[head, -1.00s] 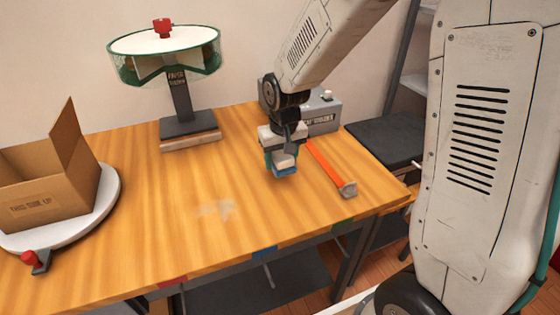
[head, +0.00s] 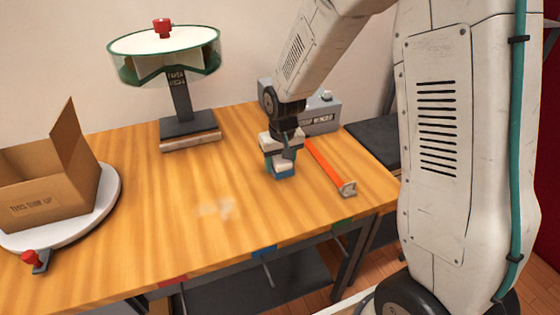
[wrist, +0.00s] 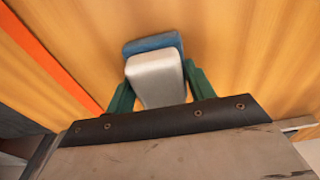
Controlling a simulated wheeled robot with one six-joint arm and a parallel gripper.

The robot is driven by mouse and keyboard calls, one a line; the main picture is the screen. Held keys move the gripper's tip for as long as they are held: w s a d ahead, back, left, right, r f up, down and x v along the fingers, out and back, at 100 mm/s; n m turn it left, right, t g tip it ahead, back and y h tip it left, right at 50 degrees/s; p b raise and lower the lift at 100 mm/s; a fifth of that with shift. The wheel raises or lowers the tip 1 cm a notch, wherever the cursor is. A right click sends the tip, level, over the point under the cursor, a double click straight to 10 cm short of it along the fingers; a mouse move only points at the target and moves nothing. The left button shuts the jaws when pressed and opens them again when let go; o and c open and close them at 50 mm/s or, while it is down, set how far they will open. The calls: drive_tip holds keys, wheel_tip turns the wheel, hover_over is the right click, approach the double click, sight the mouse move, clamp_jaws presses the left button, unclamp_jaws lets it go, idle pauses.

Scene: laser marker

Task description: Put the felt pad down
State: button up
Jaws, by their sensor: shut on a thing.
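The felt pad (head: 281,170) is a small block with a pale grey-white upper part and a blue lower part. My gripper (head: 281,160) is shut on it and points down at the table top, on the right part of the table. In the wrist view the pad (wrist: 157,80) sits between the two green fingers (wrist: 158,88), with its blue part (wrist: 152,43) at the far side. The pad is at or very near the wood; I cannot tell whether it touches.
An orange strip with a metal end (head: 330,166) lies just right of the gripper. A grey box (head: 322,115) stands behind. A carousel on a stand (head: 178,90) is at the back left. An open carton (head: 50,180) sits on a white turntable (head: 108,200). The table's middle (head: 180,200) is clear.

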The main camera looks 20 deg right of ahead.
drive_tip(key=shift+s+f, duration=0.1)
drive_tip(key=shift+f, duration=0.15)
drive_tip(key=shift+f, duration=0.1)
drive_tip(key=o, duration=0.9)
drive_tip(key=shift+s+f, duration=0.1)
drive_tip(key=shift+s, duration=0.05)
drive_tip(key=shift+c, duration=0.2)
drive_tip(key=shift+o, duration=0.5)
drive_tip(key=r, duration=1.2)
drive_tip(key=shift+s+r, duration=0.2)
drive_tip(key=shift+s, duration=0.2)
drive_tip(key=s+d+r, duration=0.1)
drive_tip(key=s+r, duration=0.2)
drive_tip(key=s, duration=0.6)
drive_tip(key=s+d+r, duration=0.1)
drive_tip(key=s+r, duration=0.2)
drive_tip(key=s, duration=0.7)
drive_tip(key=s+d+r, duration=0.1)
drive_tip(key=s+r, duration=0.2)
drive_tip(key=s, duration=0.6)
drive_tip(key=shift+s+r, duration=0.15)
drive_tip(key=shift+s, duration=0.25)
